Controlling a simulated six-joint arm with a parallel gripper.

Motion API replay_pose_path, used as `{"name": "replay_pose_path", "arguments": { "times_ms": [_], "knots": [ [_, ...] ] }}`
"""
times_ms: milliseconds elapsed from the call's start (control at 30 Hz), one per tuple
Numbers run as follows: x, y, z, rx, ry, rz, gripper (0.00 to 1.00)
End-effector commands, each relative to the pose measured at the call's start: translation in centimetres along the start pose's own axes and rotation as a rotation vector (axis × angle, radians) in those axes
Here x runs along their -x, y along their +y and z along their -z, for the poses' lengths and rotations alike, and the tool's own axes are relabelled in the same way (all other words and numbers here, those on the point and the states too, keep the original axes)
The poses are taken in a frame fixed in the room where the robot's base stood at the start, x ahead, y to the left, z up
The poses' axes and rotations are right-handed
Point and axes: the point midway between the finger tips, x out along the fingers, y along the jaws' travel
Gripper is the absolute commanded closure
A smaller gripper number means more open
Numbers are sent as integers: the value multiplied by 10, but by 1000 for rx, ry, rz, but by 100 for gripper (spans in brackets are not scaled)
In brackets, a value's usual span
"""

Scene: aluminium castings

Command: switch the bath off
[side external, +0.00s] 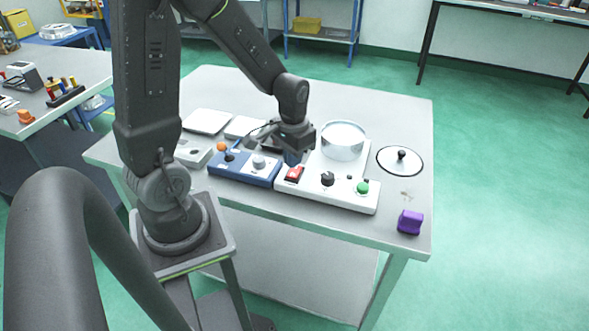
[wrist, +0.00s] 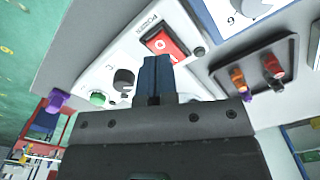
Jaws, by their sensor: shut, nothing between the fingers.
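The bath is a white unit with a round metal vessel (side external: 343,141) at its back and a control panel along its front. On the panel are a red power switch (side external: 295,174), a black knob (side external: 328,179) and a green button (side external: 362,188). In the wrist view the red switch (wrist: 166,43) has a white mark and the word POWER beside it. My gripper (side external: 291,158) is shut and empty, just behind and above the switch. In the wrist view its blue fingertips (wrist: 155,62) are close to the switch; contact cannot be told.
A round lid with a black knob (side external: 401,155) lies to the right. A purple object (side external: 410,222) sits near the front right corner. The table's right side is mostly clear.

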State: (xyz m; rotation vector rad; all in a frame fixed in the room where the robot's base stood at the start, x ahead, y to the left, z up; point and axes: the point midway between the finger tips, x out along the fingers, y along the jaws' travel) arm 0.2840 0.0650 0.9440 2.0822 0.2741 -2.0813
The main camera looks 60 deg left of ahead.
Motion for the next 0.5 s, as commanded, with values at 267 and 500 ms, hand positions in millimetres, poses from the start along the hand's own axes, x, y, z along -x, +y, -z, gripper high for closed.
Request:
{"name": "replay_pose_path", "arguments": {
  "times_ms": [267, 500],
  "knots": [
    [22, 0, 0, 0, 3, 0, 100],
    [37, 0, 0, 0, 2, 0, 100]
  ]
}}
